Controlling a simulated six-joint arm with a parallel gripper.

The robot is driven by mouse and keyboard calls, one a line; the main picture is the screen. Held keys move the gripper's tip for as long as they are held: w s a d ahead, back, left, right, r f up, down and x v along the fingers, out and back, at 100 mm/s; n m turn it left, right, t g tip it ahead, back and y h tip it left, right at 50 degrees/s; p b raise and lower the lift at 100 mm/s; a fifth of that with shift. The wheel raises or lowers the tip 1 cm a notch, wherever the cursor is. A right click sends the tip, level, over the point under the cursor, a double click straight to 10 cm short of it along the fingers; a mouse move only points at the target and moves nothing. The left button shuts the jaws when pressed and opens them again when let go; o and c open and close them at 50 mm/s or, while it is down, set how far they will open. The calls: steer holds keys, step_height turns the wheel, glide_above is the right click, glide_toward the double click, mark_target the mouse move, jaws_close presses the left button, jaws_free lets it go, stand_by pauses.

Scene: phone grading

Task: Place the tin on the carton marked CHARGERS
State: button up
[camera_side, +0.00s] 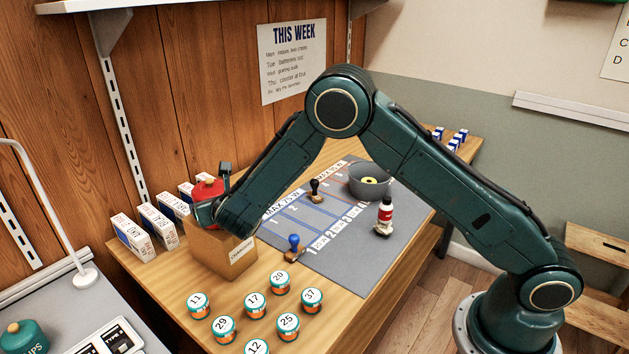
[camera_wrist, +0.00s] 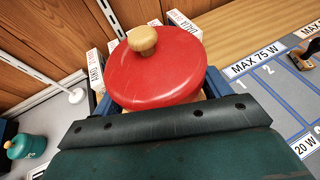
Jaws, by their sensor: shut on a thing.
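The tin (camera_side: 207,188) has a red lid with a wooden knob. It is at the top of a brown cardboard carton (camera_side: 222,252) whose front label reads CHARGERS, partly legible. My gripper (camera_side: 210,205) is shut on the tin, right over the carton. In the wrist view the red lid of the tin (camera_wrist: 155,72) fills the middle, between the jaws, and its knob points up. The tin looks roughly upright. Whether its base touches the carton top is hidden by my gripper and arm.
Several white boxes (camera_side: 131,236) stand behind the carton along the wall. Several numbered small jars (camera_side: 256,305) stand in front. A lamp (camera_side: 85,277) stands at left.

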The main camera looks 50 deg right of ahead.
steer(key=shift+f, duration=0.1)
steer(key=o, duration=1.1)
steer(key=shift+s, duration=0.15)
steer(key=v, duration=1.2)
